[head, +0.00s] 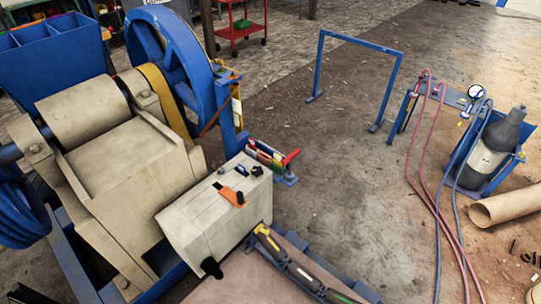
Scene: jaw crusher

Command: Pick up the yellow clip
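No separate yellow clip can be made out with certainty. A small yellow piece (264,233) sits at the upper end of a dark bar beside the beige box; it is too small to tell whether it is a clip. An orange clip-like piece with a dark part (233,196) lies on top of the beige box (205,214). Two small dark pieces, one bluish (241,170) and one black (257,170), lie behind it on the box. Neither of my grippers shows in the head view.
The jaw crusher (130,155) with its blue flywheel (175,60) fills the left. A rack of coloured handles (268,156) stands behind the box. A blue frame (320,62), hoses (424,190) and a gas cylinder (490,150) stand right. The middle floor is open.

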